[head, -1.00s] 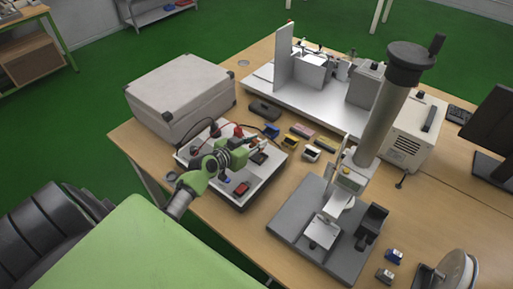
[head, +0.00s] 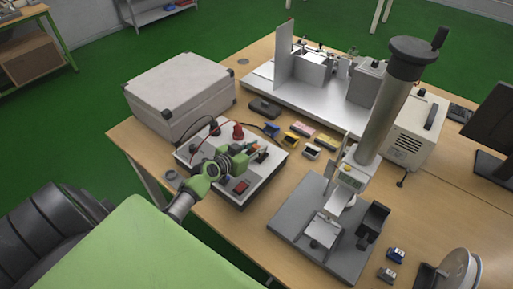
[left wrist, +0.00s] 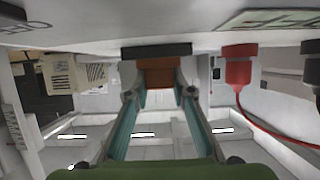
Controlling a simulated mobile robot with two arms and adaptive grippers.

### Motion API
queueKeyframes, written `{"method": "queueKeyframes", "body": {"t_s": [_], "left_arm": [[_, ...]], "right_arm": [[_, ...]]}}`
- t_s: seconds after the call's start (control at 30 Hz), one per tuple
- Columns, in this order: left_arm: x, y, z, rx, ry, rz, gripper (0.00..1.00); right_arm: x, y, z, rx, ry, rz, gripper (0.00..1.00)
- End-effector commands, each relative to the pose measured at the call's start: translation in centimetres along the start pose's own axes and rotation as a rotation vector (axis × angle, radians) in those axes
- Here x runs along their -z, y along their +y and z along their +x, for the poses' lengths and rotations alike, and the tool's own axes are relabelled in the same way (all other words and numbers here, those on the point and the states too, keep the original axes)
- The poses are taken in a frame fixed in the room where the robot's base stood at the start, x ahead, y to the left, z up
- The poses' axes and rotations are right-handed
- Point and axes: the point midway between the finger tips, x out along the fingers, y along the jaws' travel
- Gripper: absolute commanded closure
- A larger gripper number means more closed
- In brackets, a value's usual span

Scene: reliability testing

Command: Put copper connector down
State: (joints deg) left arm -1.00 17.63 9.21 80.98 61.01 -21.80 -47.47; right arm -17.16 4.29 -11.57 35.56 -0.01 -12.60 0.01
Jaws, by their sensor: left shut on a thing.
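My left gripper (left wrist: 160,88) is shut on a copper-brown connector (left wrist: 159,73), seen between its teal finger pads in the left wrist view. A black part (left wrist: 156,50) lies right against the connector, by the white panel surface; I cannot tell whether the connector touches the panel. In the head view my left gripper (head: 252,151) is low over the white test box (head: 216,194), and the connector is too small to make out clearly. My right gripper is not in view.

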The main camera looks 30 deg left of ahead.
Motion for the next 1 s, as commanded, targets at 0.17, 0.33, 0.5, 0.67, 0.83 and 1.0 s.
{"method": "queueKeyframes", "body": {"t_s": [0.17, 0.33, 0.5, 0.67, 0.83, 1.0], "left_arm": [[-0.4, 0.0, 0.1, 0.0, -0.004, 0.0, 0.75], [-0.6, 0.1, 0.1, -0.001, -0.007, 0.0, 0.61], [-0.7, 0.1, 0.1, -0.001, -0.008, -0.001, 0.61], [-0.3, 0.2, -0.1, -0.002, -0.01, -0.003, 0.61], [0.7, 0.1, -0.9, -0.001, -0.009, -0.002, 0.61], [0.5, 0.1, -4.1, -0.001, -0.007, 0.003, 0.61]], "right_arm": [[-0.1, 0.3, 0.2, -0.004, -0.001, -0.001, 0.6], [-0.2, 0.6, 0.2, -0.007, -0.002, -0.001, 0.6], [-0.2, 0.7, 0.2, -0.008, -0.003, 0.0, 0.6], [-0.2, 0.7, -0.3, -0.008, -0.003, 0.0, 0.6], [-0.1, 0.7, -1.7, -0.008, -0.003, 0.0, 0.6], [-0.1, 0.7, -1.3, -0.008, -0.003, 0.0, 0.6]]}}
